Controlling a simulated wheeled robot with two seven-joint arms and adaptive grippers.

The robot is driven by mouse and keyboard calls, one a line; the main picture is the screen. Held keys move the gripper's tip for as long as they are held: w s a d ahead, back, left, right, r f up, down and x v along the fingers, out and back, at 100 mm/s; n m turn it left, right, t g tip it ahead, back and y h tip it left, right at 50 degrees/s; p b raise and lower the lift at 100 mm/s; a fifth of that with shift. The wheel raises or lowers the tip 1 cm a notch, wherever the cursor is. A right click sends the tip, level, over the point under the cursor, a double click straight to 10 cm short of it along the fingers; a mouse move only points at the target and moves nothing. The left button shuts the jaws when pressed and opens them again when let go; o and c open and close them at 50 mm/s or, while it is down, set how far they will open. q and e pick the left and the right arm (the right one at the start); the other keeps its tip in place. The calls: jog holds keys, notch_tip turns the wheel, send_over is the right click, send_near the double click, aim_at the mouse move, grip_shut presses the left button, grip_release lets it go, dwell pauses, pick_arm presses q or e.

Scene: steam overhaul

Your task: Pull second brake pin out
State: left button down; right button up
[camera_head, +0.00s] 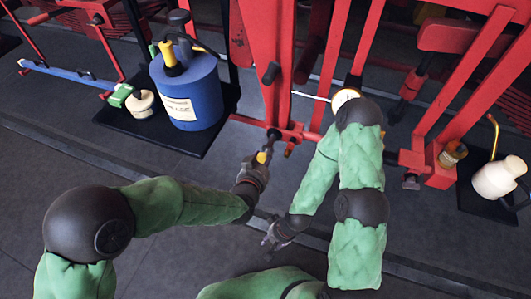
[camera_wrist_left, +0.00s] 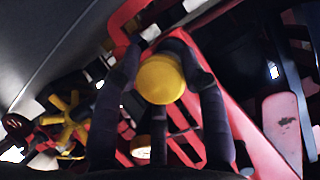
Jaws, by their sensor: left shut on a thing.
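A yellow-headed brake pin (camera_head: 262,157) sits at the low front of the red frame, where a dark rod runs up to the frame's lower bar. My left gripper (camera_head: 264,150) is shut on this pin.
The red frame (camera_head: 265,50) stands ahead with several bars. A blue can (camera_head: 190,95) and a small cream pot (camera_head: 140,104) stand on a dark mat at left. A cream can (camera_head: 497,178) stands at right. The grey floor (camera_head: 60,190) in front is mostly clear.

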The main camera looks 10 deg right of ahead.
pick_arm(q)
jog(key=c, duration=0.7)
grip_release()
jog(key=v, duration=1.2)
jog(key=shift+a, duration=0.1)
jog(key=s+a+f+n+g+y, duration=0.1)
jog(key=a+f+n+g, duration=0.2)
jog(key=f, duration=0.5)
jog(key=a+f+n+g+y+p, duration=0.1)
jog(key=a+f+n+g, duration=0.1)
jog(key=a+f, duration=0.45)
jog(key=s+a+f+n+g+y, duration=0.1)
jog(key=a+f+n+g, duration=0.15)
jog(key=f, duration=0.65)
jog(key=s+a+f+n+g, duration=0.3)
jog(key=s+f+g, duration=0.1)
jog(key=s+f, duration=0.2)
jog(key=shift+s+a+f, duration=0.35)
jog(key=shift+a+f, duration=0.05)
jog(key=shift+f, duration=0.2)
